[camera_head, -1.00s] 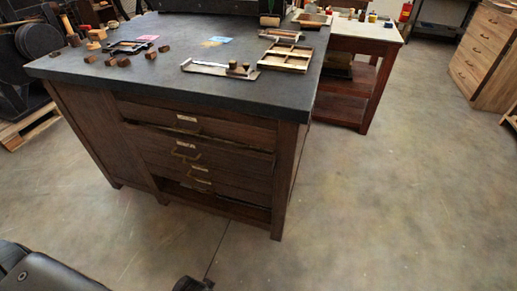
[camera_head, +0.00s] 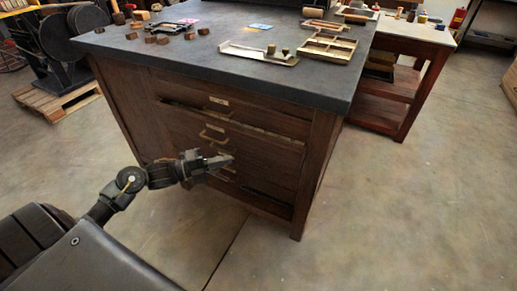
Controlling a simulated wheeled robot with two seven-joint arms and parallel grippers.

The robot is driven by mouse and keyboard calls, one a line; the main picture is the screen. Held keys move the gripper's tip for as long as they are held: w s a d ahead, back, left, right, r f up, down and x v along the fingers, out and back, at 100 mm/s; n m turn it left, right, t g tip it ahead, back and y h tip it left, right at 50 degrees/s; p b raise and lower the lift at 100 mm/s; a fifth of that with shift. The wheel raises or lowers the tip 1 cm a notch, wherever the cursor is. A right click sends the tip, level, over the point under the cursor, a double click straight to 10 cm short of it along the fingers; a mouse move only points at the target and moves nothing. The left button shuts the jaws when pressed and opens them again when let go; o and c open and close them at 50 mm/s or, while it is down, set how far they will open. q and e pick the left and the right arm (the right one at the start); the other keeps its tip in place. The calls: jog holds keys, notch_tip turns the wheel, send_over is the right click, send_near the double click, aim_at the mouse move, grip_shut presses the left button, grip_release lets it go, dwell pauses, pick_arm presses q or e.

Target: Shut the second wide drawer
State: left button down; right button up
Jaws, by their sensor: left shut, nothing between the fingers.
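The second wide drawer (camera_head: 262,149) is in the front of a dark wooden cabinet (camera_head: 322,150). It stands a little out, with a narrow dark gap along its top edge, and has a pale label and a brass handle (camera_head: 211,136). My left gripper (camera_head: 228,160) is shut and empty. It appears in front of the lower part of the drawer stack, just below that handle, and hides part of the lower drawers. I cannot tell whether it touches the front. My right gripper is not in view.
The cabinet's dark top (camera_head: 200,45) carries small wooden blocks, trays and a metal composing tool (camera_head: 259,54). A reddish side table (camera_head: 412,70) stands to the right. The concrete floor (camera_head: 400,220) in front and right is clear.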

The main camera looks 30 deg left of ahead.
pick_arm(q)
send_near(271, 143)
jog(key=x, duration=0.5)
jog(key=shift+s+d, duration=0.1)
jog(key=shift+d, duration=0.15)
jog(key=shift+w, duration=0.4)
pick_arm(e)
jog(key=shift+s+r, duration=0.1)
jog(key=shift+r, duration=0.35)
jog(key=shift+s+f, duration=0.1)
